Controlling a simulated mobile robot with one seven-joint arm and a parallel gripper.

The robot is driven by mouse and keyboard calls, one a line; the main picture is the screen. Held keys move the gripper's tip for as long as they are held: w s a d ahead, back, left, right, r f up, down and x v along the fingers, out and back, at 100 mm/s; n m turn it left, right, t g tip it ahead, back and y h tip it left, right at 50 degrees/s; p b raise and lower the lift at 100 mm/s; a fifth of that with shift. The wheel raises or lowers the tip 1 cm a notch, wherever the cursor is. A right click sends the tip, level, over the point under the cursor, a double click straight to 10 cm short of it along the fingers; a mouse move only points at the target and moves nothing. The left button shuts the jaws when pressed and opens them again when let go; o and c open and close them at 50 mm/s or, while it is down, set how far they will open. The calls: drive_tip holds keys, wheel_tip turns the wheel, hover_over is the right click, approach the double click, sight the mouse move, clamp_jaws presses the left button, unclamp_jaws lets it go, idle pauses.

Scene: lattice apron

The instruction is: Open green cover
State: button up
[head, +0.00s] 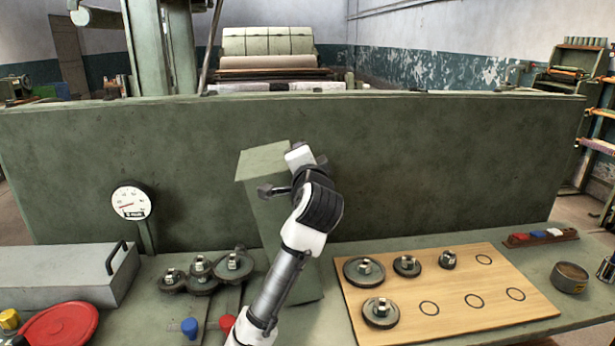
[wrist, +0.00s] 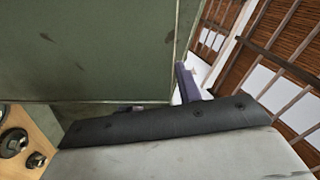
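The green cover (head: 264,161) is a tall box-like piece in front of the long green wall. Its pale top face and left side show, and my arm hides much of its front. My gripper (head: 289,178) is at its upper part, with a dark finger reaching left across it. In the wrist view a green panel (wrist: 85,50), apparently the cover, fills the upper left. The two fingertips (wrist: 158,95) stand apart near its lower right corner. I cannot tell whether they touch it, and nothing is seen held between them.
A wooden board (head: 450,310) with gears and drawn circles lies right of my arm. Linked gears (head: 205,270) and a round dial (head: 130,201) are at left. A grey box (head: 65,275) and red disc (head: 60,329) are farther left. A tin (head: 569,277) stands at right.

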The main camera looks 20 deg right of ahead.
drive_tip(key=b+v, duration=0.2)
drive_tip(key=v, duration=0.9)
drive_tip(key=shift+s+b, duration=0.15)
drive_tip(key=shift+b, duration=0.2)
